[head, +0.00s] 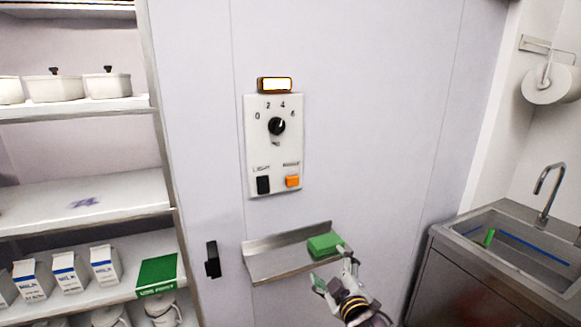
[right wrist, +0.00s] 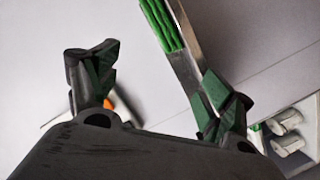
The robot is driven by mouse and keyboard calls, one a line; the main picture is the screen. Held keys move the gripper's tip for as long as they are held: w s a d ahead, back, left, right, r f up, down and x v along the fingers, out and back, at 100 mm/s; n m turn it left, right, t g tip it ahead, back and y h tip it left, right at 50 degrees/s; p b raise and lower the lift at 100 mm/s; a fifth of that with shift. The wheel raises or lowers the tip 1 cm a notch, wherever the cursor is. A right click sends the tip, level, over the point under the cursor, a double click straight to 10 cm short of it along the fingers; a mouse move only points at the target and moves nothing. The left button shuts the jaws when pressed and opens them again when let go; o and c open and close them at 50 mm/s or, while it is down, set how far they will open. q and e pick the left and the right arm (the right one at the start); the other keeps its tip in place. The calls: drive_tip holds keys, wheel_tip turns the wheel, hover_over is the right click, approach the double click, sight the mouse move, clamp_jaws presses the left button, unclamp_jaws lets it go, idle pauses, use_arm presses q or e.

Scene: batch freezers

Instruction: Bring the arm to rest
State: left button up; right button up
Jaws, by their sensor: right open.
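My right gripper (head: 331,267) is open, low in the head view, in front of the right end of a small metal wall shelf (head: 275,270). A green block (head: 322,246) lies on that shelf, close to the upper fingertip; I cannot tell whether they touch. In the right wrist view the two fingers (right wrist: 155,90) are spread with nothing held between them. A ridged green thing (right wrist: 161,25) and the shelf's metal edge (right wrist: 186,55) show beyond the right finger. My left gripper is not in view.
A control panel (head: 286,150) with a dial (head: 277,126), a black button (head: 263,185) and an orange button (head: 292,181) is above the shelf, under a lit lamp (head: 275,85). A black handle (head: 212,260) is left. Stocked shelves (head: 80,200) stand left, a sink (head: 520,247) right.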

drive_tip(key=s+d+f+m+g+h, duration=0.1)
drive_tip(key=s+d+f+m+g, duration=0.45)
drive_tip(key=s+f, duration=0.65)
drive_tip(key=s+d+f+m+g+h, duration=0.2)
drive_tip(key=s+d+f+m+g, duration=0.2)
drive_tip(key=s+d+f+g, duration=0.65)
drive_tip(key=s+a+f+t, duration=0.1)
drive_tip(key=s+a+f, duration=0.1)
drive_tip(key=f, duration=0.9)
drive_tip(key=s+a+f, duration=0.1)
drive_tip(key=s+f, duration=0.1)
drive_tip(key=f, duration=0.8)
drive_tip(key=s+a+f+t, duration=0.1)
drive_tip(key=s+a+f, duration=0.1)
drive_tip(key=f, duration=0.9)
drive_tip(key=s+d+f, duration=0.2)
drive_tip(key=s+f, duration=0.8)
drive_tip(key=s, duration=0.1)
drive_tip(key=s+d+f+g, duration=0.1)
drive_tip(key=s+d+f, duration=0.1)
drive_tip(key=s+f, duration=0.7)
drive_tip(key=shift+s+d+f+n, duration=0.35)
drive_tip(key=shift+s+d, duration=0.05)
drive_tip(key=shift+s, duration=0.5)
